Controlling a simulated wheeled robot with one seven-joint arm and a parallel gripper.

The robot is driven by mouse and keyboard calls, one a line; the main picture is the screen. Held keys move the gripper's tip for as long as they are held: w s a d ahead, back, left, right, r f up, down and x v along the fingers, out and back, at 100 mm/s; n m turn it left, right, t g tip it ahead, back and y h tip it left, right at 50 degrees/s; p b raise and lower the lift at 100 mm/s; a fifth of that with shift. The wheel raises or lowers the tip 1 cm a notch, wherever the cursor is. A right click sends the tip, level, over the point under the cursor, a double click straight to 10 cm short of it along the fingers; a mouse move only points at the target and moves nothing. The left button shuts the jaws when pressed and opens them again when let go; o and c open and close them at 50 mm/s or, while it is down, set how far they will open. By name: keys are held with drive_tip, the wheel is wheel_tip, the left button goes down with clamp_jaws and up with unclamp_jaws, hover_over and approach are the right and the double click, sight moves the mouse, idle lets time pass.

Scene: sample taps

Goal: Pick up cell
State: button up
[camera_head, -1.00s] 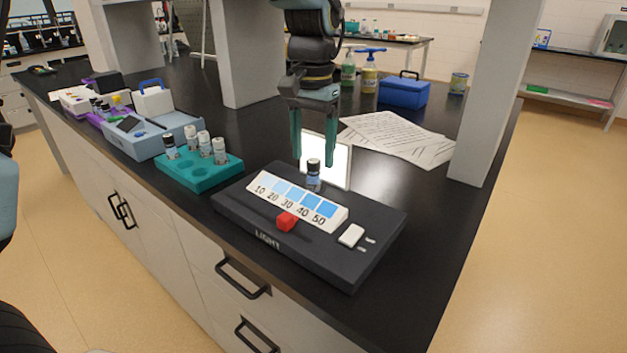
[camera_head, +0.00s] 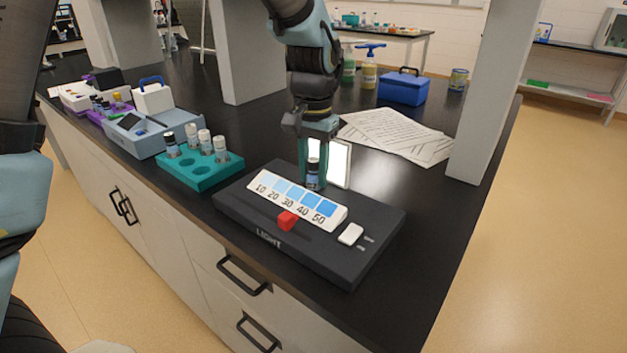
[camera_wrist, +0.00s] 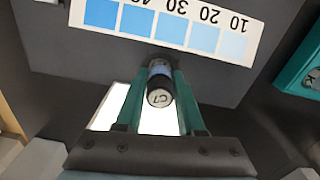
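The cell (camera_head: 313,166) is a small vial with a black cap and a pale blue label. It stands upright on the dark light box (camera_head: 360,258), behind the white scale (camera_head: 298,203) with blue patches marked 10 to 50. In the wrist view its cap (camera_wrist: 160,98) reads C7. My gripper (camera_head: 314,180) points down over it, one teal finger on each side. In the wrist view both fingers (camera_wrist: 162,80) are drawn in against the vial's sides. The vial's lower part is hidden behind the scale.
A bright white panel (camera_head: 340,163) stands just behind the cell. A red slider (camera_head: 287,221) and white switch (camera_head: 350,234) are on the light box. A teal rack (camera_head: 200,180) with several vials is to the left. Papers (camera_head: 400,138) and a grey post (camera_head: 485,100) are to the right.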

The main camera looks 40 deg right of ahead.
clamp_jaws()
